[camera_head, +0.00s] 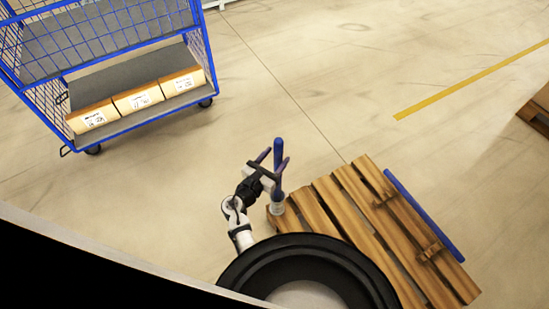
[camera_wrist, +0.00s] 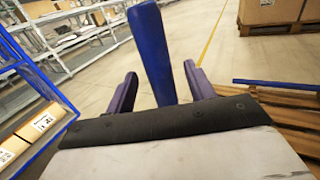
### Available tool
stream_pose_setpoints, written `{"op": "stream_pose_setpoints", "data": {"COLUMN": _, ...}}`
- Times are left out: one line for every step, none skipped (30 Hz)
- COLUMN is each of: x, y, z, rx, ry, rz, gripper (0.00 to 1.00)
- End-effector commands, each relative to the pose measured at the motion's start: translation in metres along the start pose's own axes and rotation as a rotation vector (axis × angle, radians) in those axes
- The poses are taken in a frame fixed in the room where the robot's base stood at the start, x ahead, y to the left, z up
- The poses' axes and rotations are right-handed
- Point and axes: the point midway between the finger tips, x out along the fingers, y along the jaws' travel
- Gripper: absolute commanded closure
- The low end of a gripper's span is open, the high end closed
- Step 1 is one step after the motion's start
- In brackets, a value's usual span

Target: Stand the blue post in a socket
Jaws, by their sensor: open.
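A blue post (camera_head: 278,152) stands upright at the left corner of the wooden pallet (camera_head: 352,213). Its lower end meets a small pale socket (camera_head: 277,208) there; how deep it sits is hidden. My gripper (camera_head: 277,158) is open, with its purple fingers on either side of the post. In the wrist view the post (camera_wrist: 153,50) rises between the spread fingers, with a gap visible beside it. A second blue post (camera_head: 425,215) lies along the pallet's right side, near wooden blocks (camera_head: 430,251). It also shows in the wrist view (camera_wrist: 275,84).
A blue wire cage trolley (camera_head: 205,60) holding several labelled boxes (camera_head: 138,98) stands at the upper left. Another pallet (camera_head: 537,108) is at the right edge. Shelving (camera_wrist: 70,35) shows in the wrist view. The floor beyond the pallet is clear.

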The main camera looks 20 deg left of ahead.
Motion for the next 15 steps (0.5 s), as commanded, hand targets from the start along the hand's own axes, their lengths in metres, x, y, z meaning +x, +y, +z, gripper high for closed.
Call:
{"op": "stream_pose_setpoints", "data": {"x": -0.001, "y": 0.0, "z": -0.002, "rx": -0.001, "ry": 0.002, "rz": 0.0, "gripper": 0.46}}
{"op": "stream_pose_setpoints", "data": {"x": -0.001, "y": 0.0, "z": -0.002, "rx": -0.001, "ry": 0.002, "rz": 0.0, "gripper": 0.46}}
{"op": "stream_pose_setpoints", "data": {"x": -0.003, "y": 0.0, "z": -0.002, "rx": -0.001, "ry": 0.002, "rz": 0.001, "gripper": 0.46}}
{"op": "stream_pose_setpoints", "data": {"x": -0.006, "y": 0.0, "z": -0.002, "rx": -0.001, "ry": 0.002, "rz": 0.001, "gripper": 0.46}}
{"op": "stream_pose_setpoints", "data": {"x": -0.009, "y": 0.0, "z": -0.002, "rx": -0.001, "ry": 0.001, "rz": 0.001, "gripper": 0.46}}
{"op": "stream_pose_setpoints", "data": {"x": -0.014, "y": 0.0, "z": -0.002, "rx": -0.001, "ry": 0.002, "rz": 0.002, "gripper": 0.46}}
{"op": "stream_pose_setpoints", "data": {"x": -0.019, "y": 0.0, "z": -0.003, "rx": -0.002, "ry": 0.002, "rz": 0.003, "gripper": 0.46}}
{"op": "stream_pose_setpoints", "data": {"x": -0.024, "y": 0.0, "z": -0.003, "rx": -0.001, "ry": 0.002, "rz": 0.002, "gripper": 0.46}}
{"op": "stream_pose_setpoints", "data": {"x": -0.031, "y": 0.0, "z": -0.002, "rx": -0.001, "ry": 0.001, "rz": 0.003, "gripper": 0.46}}
{"op": "stream_pose_setpoints", "data": {"x": -0.036, "y": 0.0, "z": -0.002, "rx": -0.001, "ry": 0.001, "rz": 0.002, "gripper": 0.46}}
{"op": "stream_pose_setpoints", "data": {"x": -0.042, "y": 0.0, "z": -0.002, "rx": -0.002, "ry": 0.001, "rz": 0.002, "gripper": 0.46}}
{"op": "stream_pose_setpoints", "data": {"x": -0.049, "y": 0.0, "z": -0.002, "rx": 0.0, "ry": 0.001, "rz": 0.003, "gripper": 0.46}}
{"op": "stream_pose_setpoints", "data": {"x": -0.053, "y": 0.0, "z": -0.001, "rx": 0.0, "ry": 0.001, "rz": 0.003, "gripper": 0.46}}
{"op": "stream_pose_setpoints", "data": {"x": -0.057, "y": 0.0, "z": -0.002, "rx": 0.0, "ry": 0.001, "rz": 0.002, "gripper": 0.46}}
{"op": "stream_pose_setpoints", "data": {"x": -0.062, "y": 0.0, "z": -0.002, "rx": -0.001, "ry": 0.001, "rz": 0.003, "gripper": 0.46}}
